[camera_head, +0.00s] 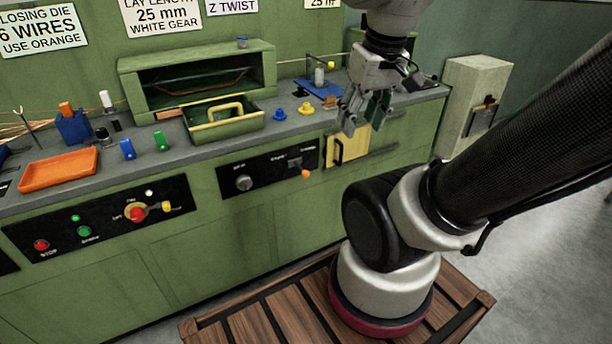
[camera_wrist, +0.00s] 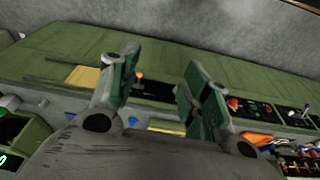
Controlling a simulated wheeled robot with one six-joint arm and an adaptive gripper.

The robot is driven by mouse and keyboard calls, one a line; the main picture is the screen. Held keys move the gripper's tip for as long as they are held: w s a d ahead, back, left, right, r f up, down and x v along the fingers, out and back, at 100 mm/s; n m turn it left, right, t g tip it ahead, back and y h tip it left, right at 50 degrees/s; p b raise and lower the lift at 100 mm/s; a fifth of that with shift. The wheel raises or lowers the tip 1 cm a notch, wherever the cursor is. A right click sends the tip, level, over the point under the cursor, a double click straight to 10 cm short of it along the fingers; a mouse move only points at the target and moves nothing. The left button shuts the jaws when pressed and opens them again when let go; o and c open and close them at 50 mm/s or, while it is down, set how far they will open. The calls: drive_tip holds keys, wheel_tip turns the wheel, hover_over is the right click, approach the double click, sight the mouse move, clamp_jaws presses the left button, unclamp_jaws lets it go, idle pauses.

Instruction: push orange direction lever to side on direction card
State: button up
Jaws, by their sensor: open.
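The orange direction lever (camera_head: 305,173) sticks out of the right part of a black panel (camera_head: 265,172) on the green bench front. Small white print beside it is too small to read, and I cannot make out a separate direction card. In the wrist view the orange lever tip (camera_wrist: 139,77) shows between my fingers, close to the left one, against the dark panel. My gripper (camera_head: 363,116) is open and empty, pointing down. In the head view it appears above and to the right of the lever, apart from it, in front of the yellow panel.
A yellow panel with a dark handle (camera_head: 347,148) is right of the black panel. A grey knob (camera_head: 244,183) is at its left. Another control panel (camera_head: 100,218) is further left.

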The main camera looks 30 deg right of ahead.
drive_tip(key=w+d+f+m+g+y, duration=0.1)
drive_tip(key=d+f+m+g, duration=0.25)
drive_tip(key=f, duration=0.35)
drive_tip(key=m+t+y, duration=0.9)
drive_tip(key=m+t, duration=0.7)
drive_tip(key=m, duration=0.7)
approach(308, 175)
drive_tip(key=x, duration=1)
drive_tip(key=shift+w+d+f, duration=0.2)
drive_tip(key=shift+w, duration=0.1)
drive_tip(key=shift+w+a, duration=0.25)
drive_tip(key=shift+w, duration=0.2)
drive_tip(key=shift+c, duration=0.4)
